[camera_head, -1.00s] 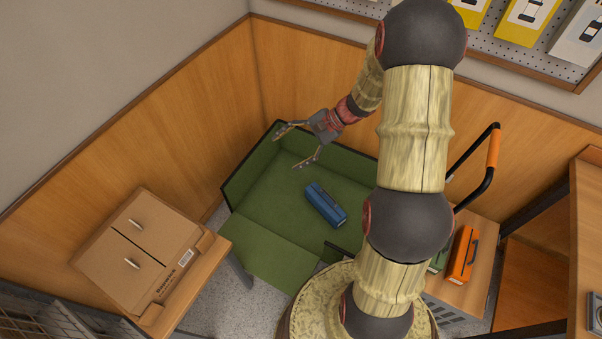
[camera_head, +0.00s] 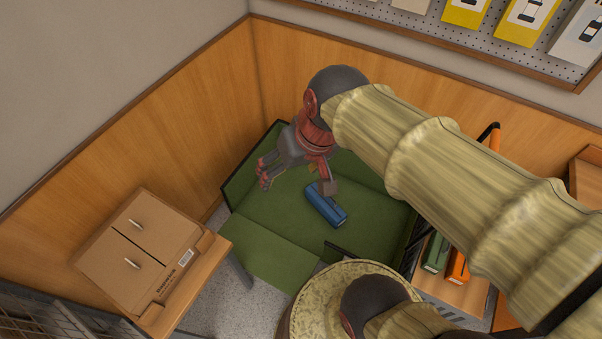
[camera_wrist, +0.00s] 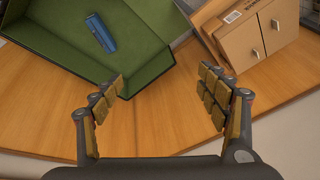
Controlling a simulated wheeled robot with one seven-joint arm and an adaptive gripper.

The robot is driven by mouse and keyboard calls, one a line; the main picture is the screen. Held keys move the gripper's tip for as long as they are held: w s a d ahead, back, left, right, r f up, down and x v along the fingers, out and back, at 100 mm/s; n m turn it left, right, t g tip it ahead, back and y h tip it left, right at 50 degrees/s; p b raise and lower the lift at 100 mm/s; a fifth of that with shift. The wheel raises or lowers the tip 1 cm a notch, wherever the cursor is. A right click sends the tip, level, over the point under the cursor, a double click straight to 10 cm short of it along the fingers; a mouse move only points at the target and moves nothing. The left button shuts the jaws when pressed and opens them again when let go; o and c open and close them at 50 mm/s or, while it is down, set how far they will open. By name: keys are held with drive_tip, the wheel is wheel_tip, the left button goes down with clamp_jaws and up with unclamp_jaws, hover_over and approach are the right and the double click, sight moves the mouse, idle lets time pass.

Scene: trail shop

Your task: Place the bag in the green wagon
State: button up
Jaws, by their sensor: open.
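The green wagon (camera_head: 257,250) stands in the corner, open at the top, with a dark rim and its near side folded down. A blue oblong object (camera_head: 326,208), which may be the bag, lies on its green floor. The wagon (camera_wrist: 152,68) and the blue object (camera_wrist: 101,33) also show in the wrist view, at the upper left. My gripper (camera_head: 296,184) is above the wagon in the head view, its fingers spread. One finger overlaps the end of the blue object in that view. In the wrist view the space between my fingers (camera_wrist: 163,84) is empty.
Cardboard boxes (camera_head: 142,245) sit on a wooden stand at the left. A green case (camera_head: 434,254) and an orange case (camera_head: 458,268) are on a low surface at the right, partly behind my arm. Wood-panelled walls close in behind the wagon.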

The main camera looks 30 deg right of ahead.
drive_tip(key=shift+n+t+h, duration=0.6)
drive_tip(key=shift+n+t, duration=0.2)
drive_tip(key=shift+n, duration=0.1)
drive_tip(key=s, duration=0.1)
drive_tip(key=s+r, duration=0.2)
drive_tip(key=shift+s+d+r, duration=0.1)
drive_tip(key=shift+s+d, duration=0.1)
drive_tip(key=shift+d, duration=0.1)
wheel_tip(320, 180, up, 3)
drive_tip(key=p, duration=0.3)
drive_tip(key=shift+r, duration=0.1)
drive_tip(key=shift+c, duration=0.7)
